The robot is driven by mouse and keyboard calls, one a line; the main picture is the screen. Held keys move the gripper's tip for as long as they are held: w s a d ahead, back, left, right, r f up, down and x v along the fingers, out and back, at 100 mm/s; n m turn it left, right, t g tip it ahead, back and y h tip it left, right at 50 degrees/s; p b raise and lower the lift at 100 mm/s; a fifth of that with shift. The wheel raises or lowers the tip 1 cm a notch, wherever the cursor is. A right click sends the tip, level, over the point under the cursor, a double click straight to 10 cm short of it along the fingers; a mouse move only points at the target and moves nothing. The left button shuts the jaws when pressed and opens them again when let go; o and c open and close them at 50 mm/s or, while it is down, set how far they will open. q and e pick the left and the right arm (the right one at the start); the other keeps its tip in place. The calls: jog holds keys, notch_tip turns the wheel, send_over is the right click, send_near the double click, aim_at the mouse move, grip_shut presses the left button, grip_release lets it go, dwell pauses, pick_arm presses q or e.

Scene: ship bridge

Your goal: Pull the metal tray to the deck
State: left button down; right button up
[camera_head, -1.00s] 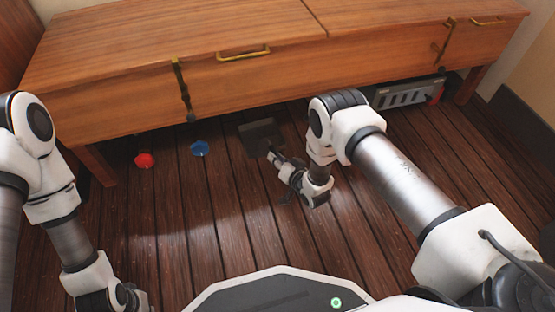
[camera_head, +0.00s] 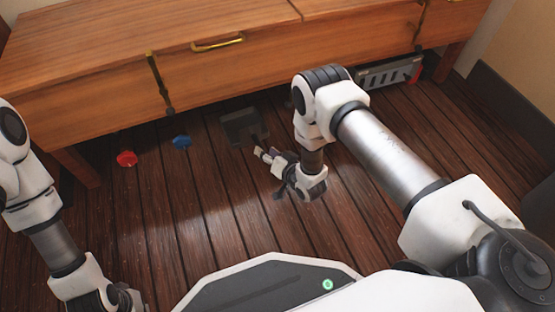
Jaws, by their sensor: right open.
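A dark, flat, squarish metal tray (camera_head: 240,125) lies on the plank deck just under the front edge of the wooden cabinet. My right gripper (camera_head: 262,154) is low over the deck, just in front of the tray and a little to its right. Its fingers point toward the tray and are open, with nothing seen between them. A small gap seems to show between fingertips and tray. My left gripper (camera_head: 130,297) is at the bottom left, far from the tray and cut by the frame edge; its jaws are not clear.
A wooden cabinet (camera_head: 215,70) with brass handles stands over the deck on legs. A red disc (camera_head: 126,158) and a blue disc (camera_head: 181,141) lie left of the tray. A grey slotted box (camera_head: 388,75) sits under the cabinet at right. The deck in front is clear.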

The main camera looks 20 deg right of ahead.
jog(key=v, duration=0.8)
notch_tip(320, 180, up, 12)
jog(key=w+p, duration=0.1)
jog(key=p, duration=0.8)
jog(key=s+d+r+n+g+h+p, duration=0.1)
jog(key=s+d+n+g+h+p, duration=0.15)
jog(key=s+g, duration=0.8)
jog(key=s+d+r+n+g+h+p, duration=0.1)
jog(key=s+d+g+h+p, duration=0.2)
jog(key=s, duration=1.5)
notch_tip(320, 180, up, 38)
jog(key=y+p, duration=0.1)
jog(key=p, duration=3.7)
jog(key=shift+w+a+p, duration=0.35)
jog(key=shift+w+p, duration=0.05)
